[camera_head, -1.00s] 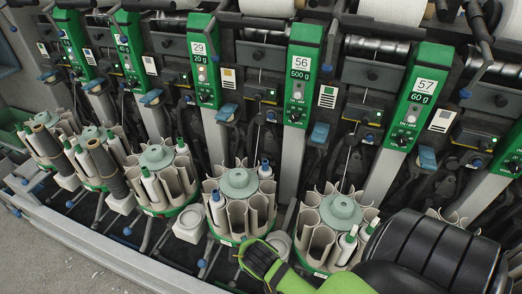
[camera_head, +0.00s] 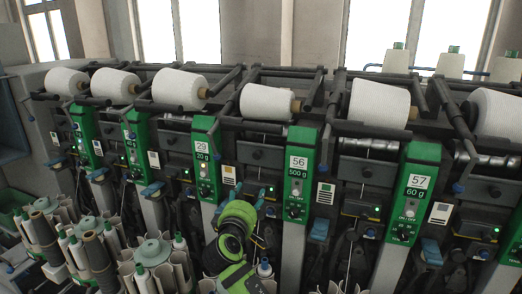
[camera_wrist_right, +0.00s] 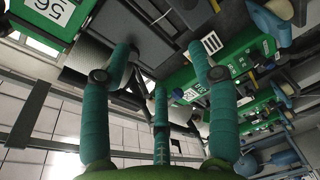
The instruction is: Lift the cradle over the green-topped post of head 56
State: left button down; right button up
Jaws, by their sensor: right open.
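The green post panel marked 56 (camera_head: 299,172), labelled 500 g, stands right of centre in the head view. Its number label also shows upside down at the upper left of the right wrist view (camera_wrist_right: 50,9). White cones sit in dark cradle arms to its left (camera_head: 267,102) and right (camera_head: 378,106); I cannot tell which cradle belongs to it. My right gripper (camera_head: 238,214) is below and left of the panel. In the wrist view its teal fingers (camera_wrist_right: 160,62) are spread and hold nothing. My left gripper is out of view.
Panel 29 (camera_head: 206,160) stands to the left and panel 57 (camera_head: 411,190) to the right. Dark cradle arms and rods stick out along the top. Round bobbin holders (camera_head: 152,252) fill the lower left. Windows are behind.

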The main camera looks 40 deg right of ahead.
aim_at(260, 126)
jog(key=d+r+h, duration=0.1)
jog(key=r, duration=0.4)
jog(key=w+d+r+h, duration=0.1)
jog(key=r+h, duration=0.1)
jog(key=r, duration=0.3)
jog(key=w+d+r+h, duration=0.1)
jog(key=r+h, duration=0.1)
jog(key=r, duration=0.3)
jog(key=shift+w+d+r+g, duration=0.1)
jog(key=shift+w+d+g, duration=0.05)
jog(key=shift+d+g, duration=0.25)
jog(key=p+x, duration=0.3)
jog(key=x, duration=0.2)
jog(key=shift+w+d+r, duration=0.2)
jog(key=shift+d, duration=0.1)
jog(key=shift+w+d+p, duration=0.2)
jog(key=shift+d+p, duration=0.1)
jog(key=shift+d, duration=0.15)
grip_shut()
